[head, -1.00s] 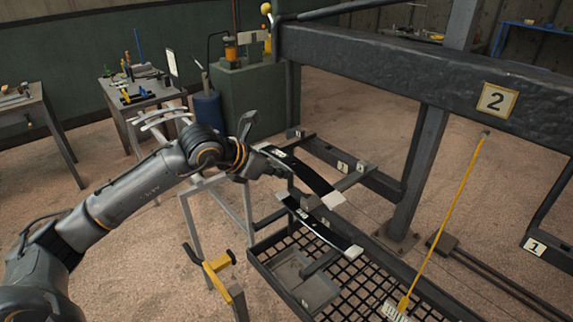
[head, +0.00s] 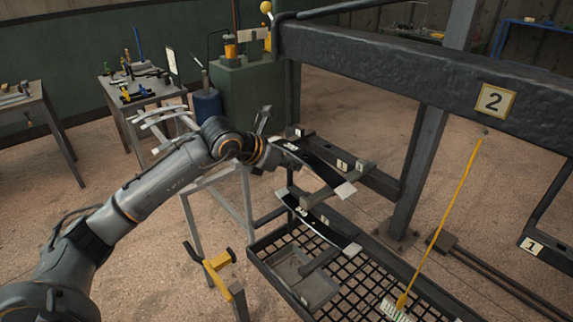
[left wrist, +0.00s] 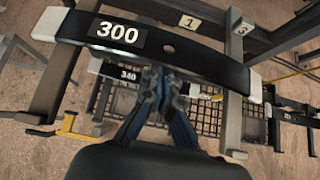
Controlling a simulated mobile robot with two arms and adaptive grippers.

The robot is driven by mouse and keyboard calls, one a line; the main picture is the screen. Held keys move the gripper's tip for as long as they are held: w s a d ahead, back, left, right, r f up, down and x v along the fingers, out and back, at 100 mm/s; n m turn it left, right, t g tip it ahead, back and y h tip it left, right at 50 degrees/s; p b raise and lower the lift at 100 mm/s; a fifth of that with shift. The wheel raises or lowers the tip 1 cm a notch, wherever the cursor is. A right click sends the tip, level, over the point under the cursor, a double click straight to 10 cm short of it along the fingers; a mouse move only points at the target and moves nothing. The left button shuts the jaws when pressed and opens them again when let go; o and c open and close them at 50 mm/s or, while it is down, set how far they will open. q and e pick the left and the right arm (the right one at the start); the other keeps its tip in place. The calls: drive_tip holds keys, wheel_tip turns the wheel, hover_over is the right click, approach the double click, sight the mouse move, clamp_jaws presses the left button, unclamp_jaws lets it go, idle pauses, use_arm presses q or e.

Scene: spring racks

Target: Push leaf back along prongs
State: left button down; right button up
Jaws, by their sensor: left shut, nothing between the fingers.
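A black curved leaf with white ends and a 300 label (left wrist: 195,57) lies across two grey prongs (left wrist: 232,122) in the left wrist view. The same leaf shows in the head view (head: 322,172) on the upper rack level. My left gripper (left wrist: 165,78) is shut and empty, its fingertips at the near long edge of the leaf. I cannot tell if they touch it. In the head view my left gripper (head: 280,160) is partly hidden by its own wrist. A second leaf labelled 340 (head: 325,228) lies on the level below. My right gripper is not in view.
A mesh tray (head: 375,290) and grey plate (head: 300,275) lie below the leaves. A yellow-topped stand (head: 214,265) is at front left.

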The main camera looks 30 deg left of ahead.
sight(307, 155)
use_arm(q)
drive_tip(key=shift+w+d, duration=0.35)
drive_tip(key=shift+w, duration=0.45)
drive_tip(key=shift+w+d, duration=0.35)
drive_tip(key=shift+w, duration=0.5)
drive_tip(key=shift+w+d, duration=0.35)
drive_tip(key=shift+w, duration=0.45)
drive_tip(key=shift+s+a, duration=0.15)
drive_tip(key=shift+s, duration=0.1)
drive_tip(key=s+b, duration=0.1)
drive_tip(key=s+a+b, duration=0.1)
drive_tip(key=s, duration=0.1)
drive_tip(key=s+a+b, duration=0.1)
drive_tip(key=s, duration=0.1)
